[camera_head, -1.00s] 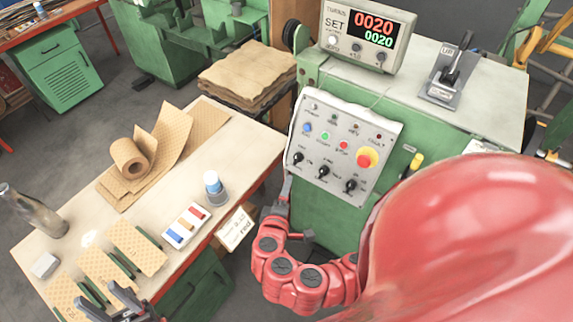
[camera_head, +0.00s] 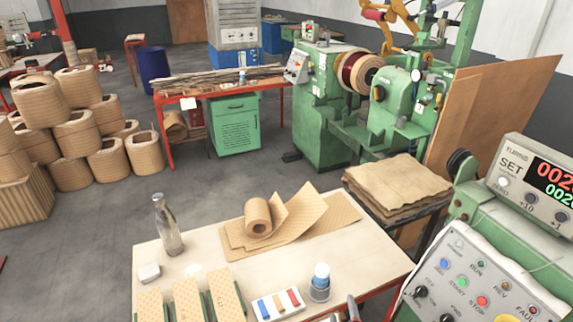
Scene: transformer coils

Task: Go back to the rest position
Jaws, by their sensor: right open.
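My right gripper (camera_head: 350,311) shows only as a small grey and red piece at the bottom edge of the view, just right of the blue-capped jar (camera_head: 320,283). It is open, and I see nothing held in it. It is apart from the control panel (camera_head: 470,285) at the lower right. My left gripper does not show.
The work table (camera_head: 180,258) holds a paper roll (camera_head: 257,218), a glass bottle (camera_head: 167,228), patterned strips (camera_head: 188,298) and a tray of coloured pieces (camera_head: 278,304). Brown sheets (camera_head: 398,185) are stacked beside it. Grey floor (camera_head: 110,225) is open at left.

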